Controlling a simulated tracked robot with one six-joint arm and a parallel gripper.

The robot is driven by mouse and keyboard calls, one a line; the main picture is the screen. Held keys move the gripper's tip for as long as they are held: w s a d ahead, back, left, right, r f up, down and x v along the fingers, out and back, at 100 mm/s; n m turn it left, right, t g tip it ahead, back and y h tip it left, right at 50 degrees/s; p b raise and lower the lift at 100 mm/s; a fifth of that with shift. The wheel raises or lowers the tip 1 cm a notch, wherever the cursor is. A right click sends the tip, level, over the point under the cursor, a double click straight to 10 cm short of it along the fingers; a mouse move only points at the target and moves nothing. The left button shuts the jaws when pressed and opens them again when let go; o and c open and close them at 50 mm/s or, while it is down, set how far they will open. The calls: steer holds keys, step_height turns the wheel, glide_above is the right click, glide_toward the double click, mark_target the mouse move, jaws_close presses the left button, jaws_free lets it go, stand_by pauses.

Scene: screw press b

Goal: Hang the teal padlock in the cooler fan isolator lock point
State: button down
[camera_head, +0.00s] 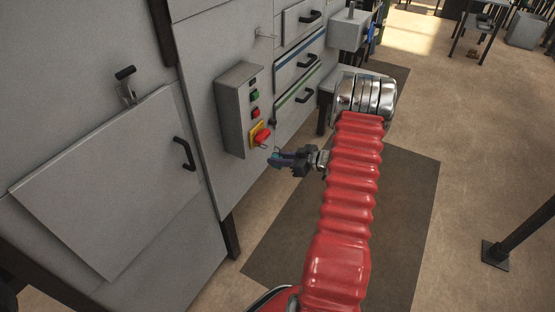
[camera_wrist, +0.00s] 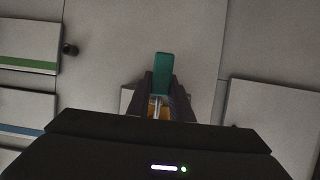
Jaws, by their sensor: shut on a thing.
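The teal padlock (camera_head: 276,160) is held in my gripper (camera_head: 286,161), in front of the grey control box (camera_head: 232,110). In the wrist view the padlock body (camera_wrist: 163,75) is a teal block between the dark fingers, with its metal shackle (camera_wrist: 155,106) toward the camera's lower side. The cooler fan isolator has a red handle (camera_head: 263,136) on a yellow plate (camera_head: 256,133), low on the box front. The padlock is just below and right of the handle, seemingly apart from it. An orange-yellow patch (camera_wrist: 165,112), likely the isolator plate, shows behind the shackle. The lock point itself is not clear.
The box also carries a green button (camera_head: 255,94) and a red button (camera_head: 255,112). Drawers with black handles (camera_head: 308,61) are to the right. A hinged grey door (camera_head: 110,185) with a handle is at left. A dark mat (camera_head: 400,210) covers open floor.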

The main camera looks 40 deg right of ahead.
steer(key=shift+w+a, duration=0.25)
steer(key=shift+w, duration=0.45)
steer(key=shift+w+a, duration=0.2)
steer(key=shift+w, duration=0.5)
steer(key=shift+w+a, duration=0.25)
steer(key=shift+w, duration=0.45)
stand_by(1.2)
steer(key=shift+f, duration=0.45)
steer(key=shift+f, duration=0.25)
stand_by(1.0)
steer(key=c, duration=1.5)
jaws_free()
steer(key=shift+s, duration=0.1)
steer(key=v, duration=1.3)
steer(key=shift+s, duration=0.3)
